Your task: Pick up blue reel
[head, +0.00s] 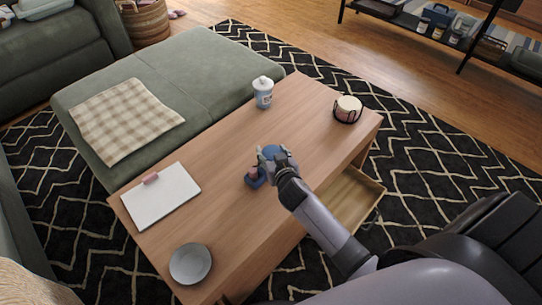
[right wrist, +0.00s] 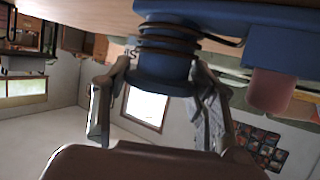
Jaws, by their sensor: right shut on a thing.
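The blue reel (right wrist: 165,72) is in the right wrist view, between the two fingers of my right gripper (right wrist: 160,66). It is a blue spool with dark bands around it. The fingers are shut on its sides, and its far end is close to the wooden table surface. In the head view my right gripper (head: 268,158) is low over the middle of the coffee table (head: 225,150) and hides most of what it holds. A blue block with a pink part (head: 256,178) shows just beside it. I cannot tell if this block is joined to the reel. My left gripper is not in view.
An open drawer (head: 345,200) juts out under my right arm. A green ottoman (head: 200,65) adjoins the table.

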